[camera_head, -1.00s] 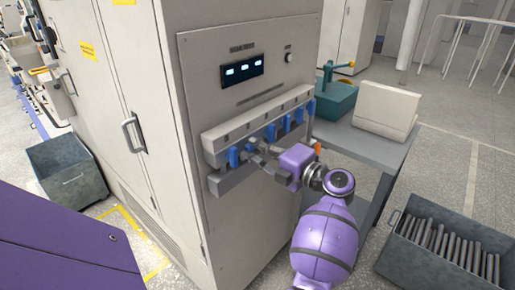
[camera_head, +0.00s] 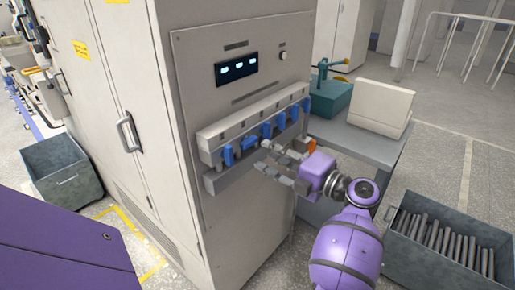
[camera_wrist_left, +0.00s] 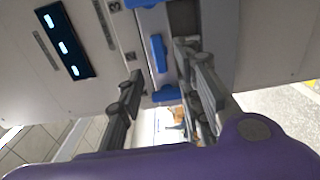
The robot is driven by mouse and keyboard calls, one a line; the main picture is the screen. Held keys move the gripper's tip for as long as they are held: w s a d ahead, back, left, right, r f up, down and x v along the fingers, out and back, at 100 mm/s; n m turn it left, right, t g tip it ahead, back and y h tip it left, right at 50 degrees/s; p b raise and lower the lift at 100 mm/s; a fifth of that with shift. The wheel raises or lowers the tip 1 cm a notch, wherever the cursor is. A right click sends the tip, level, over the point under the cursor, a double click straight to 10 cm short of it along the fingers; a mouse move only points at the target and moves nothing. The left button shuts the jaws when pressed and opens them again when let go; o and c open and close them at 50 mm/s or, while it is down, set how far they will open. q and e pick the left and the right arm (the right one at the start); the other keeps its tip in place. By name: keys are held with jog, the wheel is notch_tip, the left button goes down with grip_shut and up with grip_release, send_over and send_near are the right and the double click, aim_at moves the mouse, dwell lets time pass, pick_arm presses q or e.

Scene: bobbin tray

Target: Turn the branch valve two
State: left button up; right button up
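The grey manifold (camera_head: 212,143) on the cabinet front carries a row of blue valve handles. Branch valve two (camera_head: 250,143), second from the left, lies sideways, while its neighbours, such as the leftmost handle (camera_head: 228,155), hang upright. In the left wrist view branch valve two (camera_wrist_left: 158,53) lies across the leftmost handle's direction (camera_wrist_left: 165,95). My left gripper (camera_head: 264,157) is in front of the manifold, a little right of and below valve two, and apart from it. Its fingers are spread and empty; they also frame the handles in the left wrist view (camera_wrist_left: 157,65). My right gripper is not in view.
A display (camera_head: 238,68) and a knob (camera_head: 283,55) sit above the manifold. Right of the cabinet is a bench (camera_head: 350,140) with a teal device (camera_head: 330,95) and a pale box (camera_head: 382,108). A grey bin of rods (camera_head: 400,222) stands on the floor.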

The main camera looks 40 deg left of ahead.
pick_arm(q)
jog(key=d, duration=0.5)
jog(key=shift+s+d, duration=0.2)
jog(key=shift+d, duration=0.05)
